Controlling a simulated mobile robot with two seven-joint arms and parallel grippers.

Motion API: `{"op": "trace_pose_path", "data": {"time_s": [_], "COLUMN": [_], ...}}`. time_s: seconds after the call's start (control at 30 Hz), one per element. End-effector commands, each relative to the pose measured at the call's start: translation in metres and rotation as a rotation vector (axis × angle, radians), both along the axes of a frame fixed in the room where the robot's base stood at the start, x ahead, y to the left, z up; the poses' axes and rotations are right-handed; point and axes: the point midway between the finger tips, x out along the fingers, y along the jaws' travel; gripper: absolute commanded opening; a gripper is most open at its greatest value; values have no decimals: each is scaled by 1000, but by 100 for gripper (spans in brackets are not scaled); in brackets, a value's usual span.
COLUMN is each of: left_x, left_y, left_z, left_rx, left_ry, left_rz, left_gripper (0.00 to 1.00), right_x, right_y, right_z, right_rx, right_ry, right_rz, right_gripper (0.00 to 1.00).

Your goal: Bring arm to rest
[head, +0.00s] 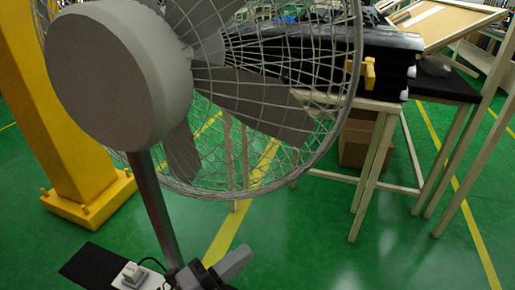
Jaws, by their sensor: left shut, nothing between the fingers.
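My left gripper (236,262) shows at the bottom edge, low in front of the fan pole. It is shut and empty, and partly cut off by the picture's lower edge. A long black trim part (340,45) lies on a wooden-legged table at the upper right, partly hidden by the fan cage. A yellow clip (369,73) shows at the near face of the trim part, well away from my left gripper. My right gripper is not in view.
A large grey fan (110,75) with a wire cage fills the upper left and middle, on a pole (155,210). A yellow pillar (60,130) stands left. A second dark-topped table (450,88) stands right. Green floor (300,240) is open at the lower right.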

Motion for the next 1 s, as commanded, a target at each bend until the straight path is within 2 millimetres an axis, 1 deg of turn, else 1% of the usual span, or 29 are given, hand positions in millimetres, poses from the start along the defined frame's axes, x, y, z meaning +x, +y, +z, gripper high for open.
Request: {"op": "trace_pose_path", "data": {"time_s": [0.03,0.1,0.17,0.2,0.27,0.3,0.37,0.4,0.43,0.5,0.63,0.73,1.0], "left_x": [2,4,0,-5,-17,-26,-43,-55,-64,-82,-103,-108,-108], "left_y": [16,41,64,78,99,112,129,138,144,155,165,167,167], "left_z": [-5,-21,-38,-51,-72,-86,-105,-116,-124,-138,-152,-156,-156], "left_rx": [-84,-201,-299,-365,-462,-523,-607,-657,-691,-757,-827,-845,-843], "left_ry": [136,325,487,593,750,848,980,1059,1111,1209,1314,1338,1336], "left_rz": [80,194,292,356,452,512,597,648,682,747,817,834,832], "left_gripper": [0,0,0,0,0,0,0,0,0,0,0,0,0], "right_x": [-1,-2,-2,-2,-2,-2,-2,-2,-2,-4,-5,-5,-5], "right_y": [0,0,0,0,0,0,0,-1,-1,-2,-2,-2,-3], "right_z": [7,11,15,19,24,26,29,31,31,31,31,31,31], "right_rx": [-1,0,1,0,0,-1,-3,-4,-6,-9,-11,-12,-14], "right_ry": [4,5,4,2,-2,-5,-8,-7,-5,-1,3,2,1], "right_rz": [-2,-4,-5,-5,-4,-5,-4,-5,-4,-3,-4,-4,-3], "right_gripper": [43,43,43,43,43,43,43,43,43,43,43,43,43]}}
